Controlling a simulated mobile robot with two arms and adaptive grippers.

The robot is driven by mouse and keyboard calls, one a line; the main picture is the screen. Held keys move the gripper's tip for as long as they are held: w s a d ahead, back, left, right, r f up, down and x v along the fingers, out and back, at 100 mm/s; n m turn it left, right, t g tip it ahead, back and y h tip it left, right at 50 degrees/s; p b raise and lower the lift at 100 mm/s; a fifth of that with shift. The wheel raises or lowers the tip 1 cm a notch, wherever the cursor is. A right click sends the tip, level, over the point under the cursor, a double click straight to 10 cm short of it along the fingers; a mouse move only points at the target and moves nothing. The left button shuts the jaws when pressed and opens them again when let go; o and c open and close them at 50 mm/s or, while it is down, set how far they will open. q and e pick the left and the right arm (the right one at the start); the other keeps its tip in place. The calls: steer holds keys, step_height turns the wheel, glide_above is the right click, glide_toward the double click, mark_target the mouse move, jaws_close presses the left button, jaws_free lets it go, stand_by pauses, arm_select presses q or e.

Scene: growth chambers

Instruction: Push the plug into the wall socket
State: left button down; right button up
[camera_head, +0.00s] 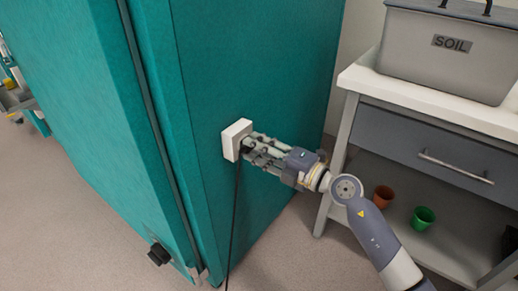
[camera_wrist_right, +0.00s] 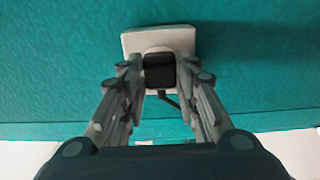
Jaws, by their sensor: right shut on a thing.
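A white wall socket (camera_head: 233,138) is mounted on the side of the teal chamber. The black plug (camera_head: 246,146) is at the socket's face, with its black cord (camera_head: 235,215) hanging down towards the floor. In the right wrist view the plug (camera_wrist_right: 159,71) sits between my fingers, in front of the white socket plate (camera_wrist_right: 140,41). My right gripper (camera_head: 252,146) is shut on the plug, its fingertips close to the socket. The plug's prongs are hidden, so I cannot tell how deep it sits. My left gripper is out of view.
The teal chamber (camera_head: 270,60) fills the middle. To the right stands a bench (camera_head: 440,113) with a drawer, bearing a grey SOIL bin (camera_head: 450,65). An orange pot (camera_head: 383,196) and a green pot (camera_head: 423,217) are on its lower shelf. Floor is open at the lower left.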

steer(key=o, duration=1.1)
steer(key=shift+a, duration=0.1)
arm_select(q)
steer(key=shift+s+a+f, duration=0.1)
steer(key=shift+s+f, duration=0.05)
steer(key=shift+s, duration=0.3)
arm_select(e)
steer(key=shift+o, duration=0.2)
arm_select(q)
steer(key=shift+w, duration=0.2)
arm_select(e)
steer(key=v, duration=1.2)
steer(key=shift+w, duration=0.1)
